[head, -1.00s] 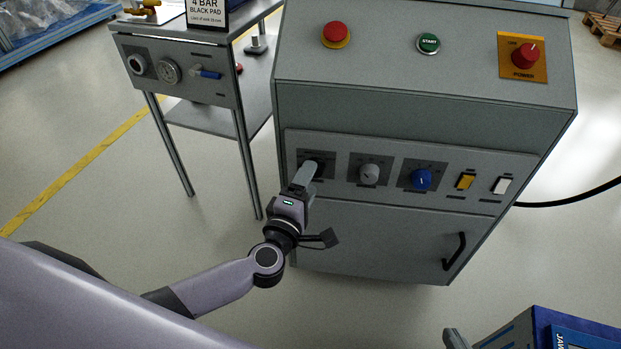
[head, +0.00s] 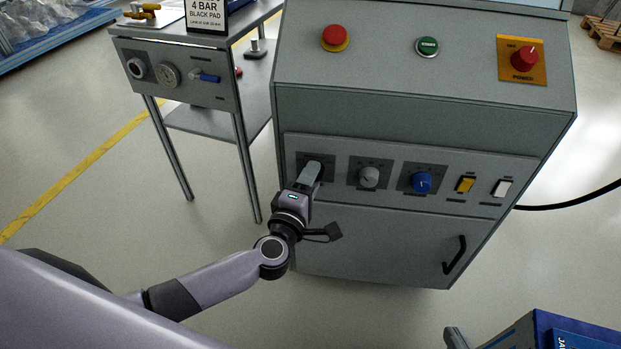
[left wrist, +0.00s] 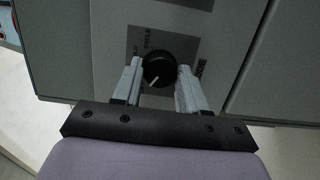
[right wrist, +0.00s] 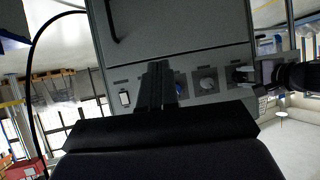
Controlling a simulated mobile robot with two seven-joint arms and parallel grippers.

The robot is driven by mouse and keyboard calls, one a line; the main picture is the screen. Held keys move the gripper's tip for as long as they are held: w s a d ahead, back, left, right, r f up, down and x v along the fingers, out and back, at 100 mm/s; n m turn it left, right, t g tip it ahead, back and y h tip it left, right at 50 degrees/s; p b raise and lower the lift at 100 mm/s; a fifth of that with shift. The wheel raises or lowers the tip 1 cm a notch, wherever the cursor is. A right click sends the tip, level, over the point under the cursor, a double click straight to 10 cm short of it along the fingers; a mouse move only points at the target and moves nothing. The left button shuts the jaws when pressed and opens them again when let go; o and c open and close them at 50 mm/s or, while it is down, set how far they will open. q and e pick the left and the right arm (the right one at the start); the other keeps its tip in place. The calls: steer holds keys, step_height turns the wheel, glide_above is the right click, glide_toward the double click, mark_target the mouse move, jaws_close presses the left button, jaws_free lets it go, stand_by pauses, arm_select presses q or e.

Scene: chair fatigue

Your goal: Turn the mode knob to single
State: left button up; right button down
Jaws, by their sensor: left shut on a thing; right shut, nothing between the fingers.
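The mode knob (left wrist: 158,69) is black and round with a white pointer line, on a dark label plate (left wrist: 184,44) of the grey cabinet. In the left wrist view its pointer points down and left. The printed words around it are only partly readable. My left gripper (left wrist: 160,82) is shut on this knob, one finger on each side. In the head view my left gripper (head: 315,168) covers most of the knob at the left end of the control row. My right gripper (right wrist: 157,68) is shut and empty in the right wrist view, with the cabinet front beyond it.
Beside the knob are a grey knob (head: 369,177), a blue knob (head: 421,182), a yellow switch (head: 466,184) and a white switch (head: 502,187). A red button (head: 335,36), green start button (head: 428,46) and red power knob (head: 525,57) are above. A side table (head: 175,72) stands left.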

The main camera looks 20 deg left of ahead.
arm_select(q)
steer(key=m+p, duration=0.3)
steer(key=p, duration=0.3)
steer(key=m+g+p, duration=0.1)
steer(key=m+p, duration=0.3)
steer(key=p, duration=0.2)
steer(key=shift+r+g+y, duration=0.15)
steer(key=shift+g+y, duration=0.15)
steer(key=shift+y, duration=0.1)
arm_select(e)
steer(key=s+d+r+m+g+h, duration=0.1)
steer(key=s+d+r, duration=0.1)
steer(key=r, duration=0.4)
steer(key=shift+d+r, duration=0.25)
steer(key=shift+d, duration=0.4)
steer(key=shift+f, duration=0.2)
arm_select(q)
steer(key=o, duration=1)
arm_select(e)
steer(key=shift+d, duration=0.1)
arm_select(q)
steer(key=shift+o, duration=0.2)
steer(key=s+r+p, duration=0.1)
steer(key=s+p, duration=0.1)
steer(key=s, duration=0.5)
arm_select(e)
steer(key=shift+s+d+r, duration=0.1)
steer(key=shift+d+r, duration=0.05)
steer(key=shift+r, duration=0.55)
